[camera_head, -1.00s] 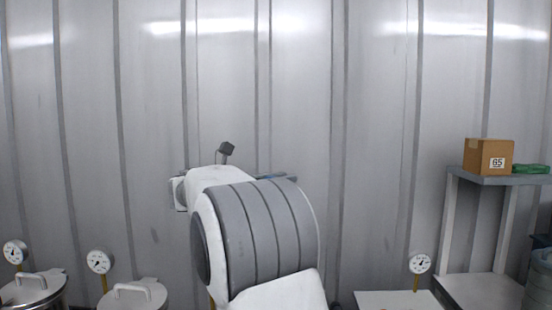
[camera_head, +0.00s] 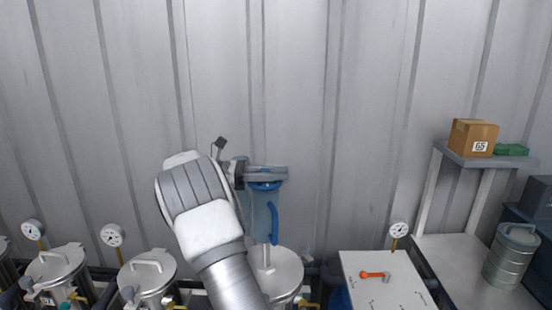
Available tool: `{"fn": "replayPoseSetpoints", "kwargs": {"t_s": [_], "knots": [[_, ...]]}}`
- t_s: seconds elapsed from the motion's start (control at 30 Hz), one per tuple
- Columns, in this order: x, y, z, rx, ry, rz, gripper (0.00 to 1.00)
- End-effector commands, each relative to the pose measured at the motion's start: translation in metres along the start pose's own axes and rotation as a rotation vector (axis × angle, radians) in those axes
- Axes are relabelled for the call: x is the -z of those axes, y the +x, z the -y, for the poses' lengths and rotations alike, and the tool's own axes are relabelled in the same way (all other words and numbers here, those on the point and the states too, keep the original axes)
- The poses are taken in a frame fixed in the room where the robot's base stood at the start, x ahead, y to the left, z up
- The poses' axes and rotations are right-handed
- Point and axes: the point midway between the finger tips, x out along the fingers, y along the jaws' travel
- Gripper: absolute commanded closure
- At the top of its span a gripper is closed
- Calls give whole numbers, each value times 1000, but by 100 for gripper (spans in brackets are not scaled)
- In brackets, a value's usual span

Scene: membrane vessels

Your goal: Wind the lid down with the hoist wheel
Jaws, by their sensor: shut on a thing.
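My gripper (camera_head: 239,172) is small and partly hidden behind my white and grey wrist. It is shut at the left end of the grey hoist arm, beside the blue hoist post (camera_head: 262,212). The hoist wheel appears to be what it grips, but its rim is mostly covered. A blue ring (camera_head: 265,186) shows under the grey hoist arm (camera_head: 268,173), and a blue curved handle (camera_head: 273,222) is on the post. Below, a round grey lid (camera_head: 284,266) with a thin upright rod sits at the middle vessel, partly behind my forearm. Any gap under it cannot be told.
Two lidded vessels (camera_head: 57,262) (camera_head: 148,268) with gauges stand at left. A white panel (camera_head: 360,293) with an orange lever (camera_head: 374,275) is to the right. A grey shelf (camera_head: 478,158) holds a cardboard box (camera_head: 472,137); a metal canister (camera_head: 511,252) stands below.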

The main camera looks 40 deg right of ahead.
Motion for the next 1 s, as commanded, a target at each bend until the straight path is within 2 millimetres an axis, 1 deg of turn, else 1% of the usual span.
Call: {"fn": "replayPoseSetpoints", "kwargs": {"t_s": [0.03,0.23,0.73,0.77,0.9,1.0], "knots": [[-4,1,0,18,-1,2,100],[-1,1,2,56,-1,0,100],[1,2,2,68,-1,-1,100],[1,2,2,68,-1,-1,61],[1,1,2,67,-1,-1,36],[1,1,2,66,-1,-1,34]]}}
